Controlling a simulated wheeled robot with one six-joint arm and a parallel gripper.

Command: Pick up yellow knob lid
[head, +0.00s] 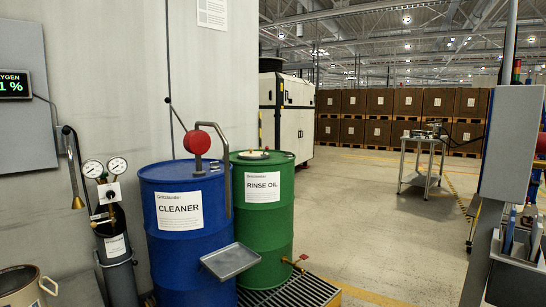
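I cannot make out a yellow knob lid in the head view. A cream pot (22,287) with a side handle stands at the lower left, cut off by the picture edge, and its inside looks dark brown. My gripper does not show in this view.
A blue drum (180,258) labelled CLEANER, with a red-headed pump (196,142), stands beside a green drum (264,222) labelled RINSE OIL. A grey tray (230,261) is in front. A gas cylinder (116,245) stands left. Open floor (375,230) lies right, before a cart (421,160).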

